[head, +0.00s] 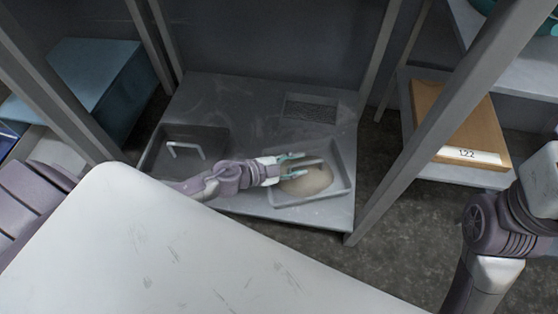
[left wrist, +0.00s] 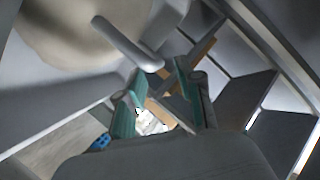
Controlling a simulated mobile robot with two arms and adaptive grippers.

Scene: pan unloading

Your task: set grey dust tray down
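The grey dust tray (head: 342,190) is a shallow square pan with a beige heap of dust (head: 308,182) in it. It appears to rest on the low grey platform (head: 240,95), at its front right. A pale bar handle (head: 312,162) stands over the heap. My left gripper (head: 293,164) reaches in from the left with teal fingertips spread apart at the handle's near end. In the left wrist view the handle (left wrist: 127,44) ends close to the gap between the open fingers (left wrist: 158,75); contact cannot be told. My right gripper is outside the views.
A darker tray with a pale handle (head: 186,150) sits left on the platform. A textured grate (head: 311,109) lies behind the dust tray. Grey posts (head: 440,125) frame the platform. A white surface (head: 180,250) fills the foreground. An orange box marked 122 (head: 460,120) is on the right shelf.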

